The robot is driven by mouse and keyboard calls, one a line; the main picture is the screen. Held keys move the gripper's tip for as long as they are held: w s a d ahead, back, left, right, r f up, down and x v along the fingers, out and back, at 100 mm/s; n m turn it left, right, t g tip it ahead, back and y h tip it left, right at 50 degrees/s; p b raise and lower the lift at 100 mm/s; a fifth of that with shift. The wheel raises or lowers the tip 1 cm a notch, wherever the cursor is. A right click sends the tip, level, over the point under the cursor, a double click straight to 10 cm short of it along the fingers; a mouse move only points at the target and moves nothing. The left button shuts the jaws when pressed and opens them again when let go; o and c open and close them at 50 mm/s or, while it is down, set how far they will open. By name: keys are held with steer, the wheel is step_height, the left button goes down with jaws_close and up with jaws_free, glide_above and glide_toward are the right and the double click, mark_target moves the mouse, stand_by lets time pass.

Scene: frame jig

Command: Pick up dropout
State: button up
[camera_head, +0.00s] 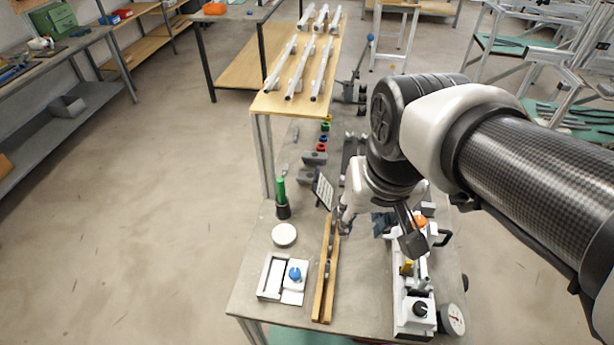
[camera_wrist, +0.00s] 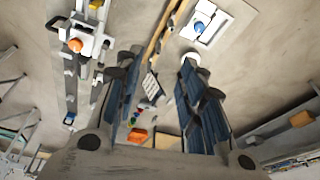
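No part can be told for certain as the dropout. A wooden holder of two long slats (camera_head: 321,285) lies on the bench, with small dark metal pieces along its gap; they are too small to identify. The holder also shows in the wrist view (camera_wrist: 157,42). My gripper (camera_head: 397,232) hangs above the bench to the right of the holder, partly hidden by my arm. In the wrist view my gripper (camera_wrist: 158,70) has its dark blue fingers wide apart. Nothing is held between them; the bench shows through the gap.
A white tray with a blue knob (camera_head: 294,274) and a white disc (camera_head: 284,235) are left of the holder. A tilted panel (camera_head: 323,190) stands behind it. A white fixture with a dial gauge (camera_head: 453,319) is at right. Tubes (camera_head: 300,70) lie on a rack behind.

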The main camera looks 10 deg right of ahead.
steer(key=w+f+m+g, duration=0.1)
steer(key=w+f+g, duration=0.15)
steer(key=w, duration=0.55)
steer(key=m+p, duration=0.1)
glide_toward(332, 234)
steer(key=shift+g, duration=0.25)
steer(key=f+b, duration=0.2)
steer(key=f, duration=0.1)
steer(key=f+b, duration=0.1)
steer(key=f, duration=0.1)
steer(key=shift+w+b, duration=0.35)
step_height(332, 234, down, 5)
steer(key=shift+s+f+b, duration=0.1)
steer(key=shift+f+b, duration=0.1)
steer(key=shift+b, duration=0.9)
steer(key=shift+r, duration=0.1)
steer(key=shift+c, duration=0.4)
jaws_close()
